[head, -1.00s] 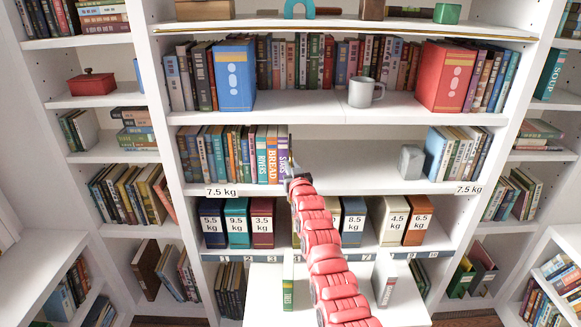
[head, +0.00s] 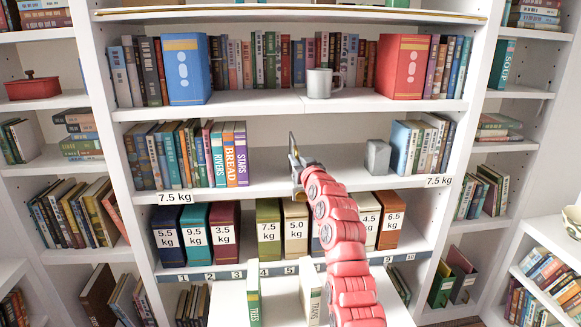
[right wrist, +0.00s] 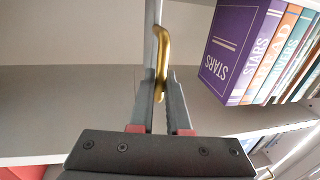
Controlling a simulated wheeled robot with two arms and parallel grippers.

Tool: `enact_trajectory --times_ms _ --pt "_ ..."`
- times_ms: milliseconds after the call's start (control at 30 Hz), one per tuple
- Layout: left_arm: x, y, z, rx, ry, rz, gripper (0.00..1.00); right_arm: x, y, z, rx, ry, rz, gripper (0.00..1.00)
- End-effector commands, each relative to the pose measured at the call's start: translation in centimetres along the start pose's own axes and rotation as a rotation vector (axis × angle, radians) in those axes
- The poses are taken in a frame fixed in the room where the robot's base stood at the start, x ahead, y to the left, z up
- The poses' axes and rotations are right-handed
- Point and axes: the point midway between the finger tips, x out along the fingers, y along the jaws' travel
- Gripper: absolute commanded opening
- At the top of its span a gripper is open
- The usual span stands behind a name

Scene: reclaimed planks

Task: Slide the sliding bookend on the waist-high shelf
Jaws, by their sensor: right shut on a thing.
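The sliding bookend (head: 292,143) is a thin upright grey plate on the waist-high shelf (head: 265,177). A gap of bare shelf lies between it and the purple STARS book (head: 240,155) to its left. In the right wrist view the bookend (right wrist: 150,40) has a gold handle (right wrist: 162,50). My right gripper (right wrist: 160,105) is shut on this handle. In the head view my right gripper (head: 297,178) is at the shelf's front, partly hiding the bookend's lower part. My left gripper is not in view.
A grey block (head: 377,157) stands to the right on the same shelf, beside a row of books (head: 402,148). Bare shelf lies between it and the bookend. Labelled boxes (head: 268,228) stand on the shelf below. A grey mug (head: 320,83) is on the shelf above.

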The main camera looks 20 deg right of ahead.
Motion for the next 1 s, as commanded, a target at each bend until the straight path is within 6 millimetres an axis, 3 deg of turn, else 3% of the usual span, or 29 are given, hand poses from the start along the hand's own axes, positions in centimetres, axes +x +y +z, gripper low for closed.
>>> enact_trajectory --times_ms 167,200,333,733,1000 --pt "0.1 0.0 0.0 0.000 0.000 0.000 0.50 0.0 -0.1 0.1 0.001 -0.004 -0.002 0.00" --pt "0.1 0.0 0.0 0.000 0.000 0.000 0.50 0.0 -0.1 0.1 0.001 -0.004 -0.002 0.22" --pt "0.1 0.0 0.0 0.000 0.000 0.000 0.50 0.0 -0.2 0.1 0.001 -0.003 -0.002 0.45" --pt "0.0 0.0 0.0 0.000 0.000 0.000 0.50 -0.3 -0.1 0.0 0.000 0.001 -0.002 0.45" --pt "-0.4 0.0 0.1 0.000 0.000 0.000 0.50 -3.1 -0.2 0.2 0.000 0.002 -0.001 0.45"
